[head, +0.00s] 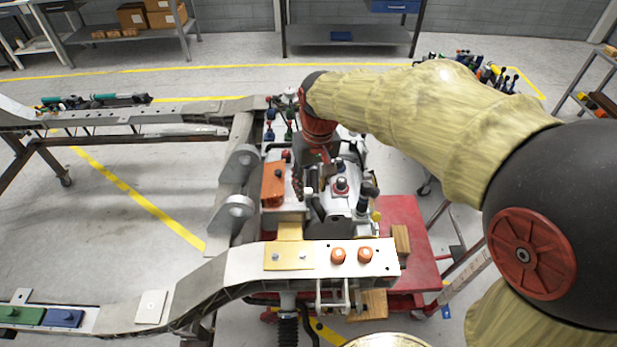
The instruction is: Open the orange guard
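The orange guard (273,186) is a small upright-edged orange piece on the left side of the machine assembly in the middle of the chassis fixture. It looks closed down, but its hinge is too small to make out. My gripper (308,182) hangs under my red and black wrist, just right of the guard and above the assembly. A narrow gap seems to lie between them; I cannot tell whether they touch. The fingers are dark, small and partly hidden by the wrist, so their opening is unclear.
A grey chassis rail (225,270) with two orange caps runs in front. A red cart (405,225) stands to the right. My arm covers much of the right side.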

